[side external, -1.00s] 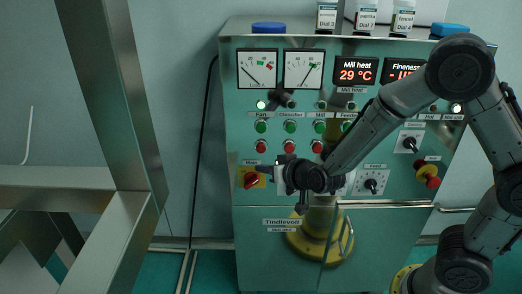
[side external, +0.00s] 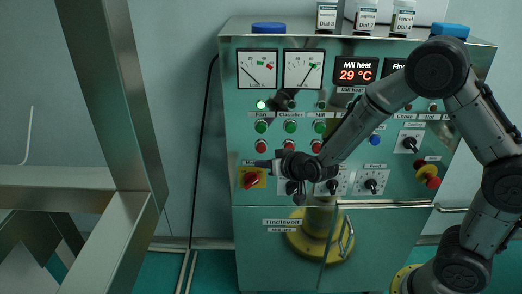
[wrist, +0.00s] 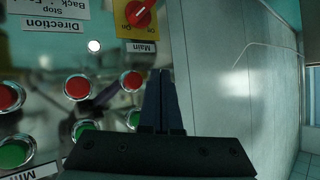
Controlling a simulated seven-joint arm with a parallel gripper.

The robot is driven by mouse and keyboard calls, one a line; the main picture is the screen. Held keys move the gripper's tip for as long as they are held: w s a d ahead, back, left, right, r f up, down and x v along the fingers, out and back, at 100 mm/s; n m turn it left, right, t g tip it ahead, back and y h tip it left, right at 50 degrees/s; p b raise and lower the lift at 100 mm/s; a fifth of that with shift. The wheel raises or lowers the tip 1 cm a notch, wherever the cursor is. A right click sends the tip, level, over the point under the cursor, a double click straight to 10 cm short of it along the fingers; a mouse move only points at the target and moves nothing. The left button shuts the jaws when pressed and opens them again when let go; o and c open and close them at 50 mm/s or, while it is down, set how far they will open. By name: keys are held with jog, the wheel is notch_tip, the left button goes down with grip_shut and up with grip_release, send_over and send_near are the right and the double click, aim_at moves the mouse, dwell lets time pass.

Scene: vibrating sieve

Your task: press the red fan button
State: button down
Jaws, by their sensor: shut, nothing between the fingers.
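The red fan button (side external: 261,146) is the lower button in the leftmost column of the machine's panel, under the green fan button (side external: 261,127). In the wrist view, which is turned over, the red fan button (wrist: 132,81) lies just left of my fingertips, with the green fan button (wrist: 133,119) nearer the gripper body. My gripper (side external: 259,163) is shut and empty, its tips a little below the red fan button in the side view. The closed fingers (wrist: 160,72) also show in the wrist view. I cannot tell the gap between the tips and the panel.
The red main switch on its yellow plate (side external: 251,178) is just below my fingertips. Other red buttons, such as the one in the neighbouring column (side external: 289,146), are to the right. A black knob (side external: 371,186) sits further right. The panel's left edge is close by.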

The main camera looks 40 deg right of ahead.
aim_at(263, 151)
jog(key=shift+w+d, duration=1.5)
jog(key=shift+d, duration=0.1)
dwell(1.0)
jog(key=shift+w+d, duration=0.2)
jog(key=shift+w, duration=0.05)
jog(key=shift+w+d, duration=0.35)
jog(key=shift+w, duration=0.05)
dwell(0.9)
dwell(0.3)
jog(key=shift+s+a, duration=0.65)
jog(key=shift+a, duration=0.05)
jog(key=shift+s+a, duration=0.1)
jog(key=shift+s+a, duration=1.65)
jog(key=shift+s, duration=0.05)
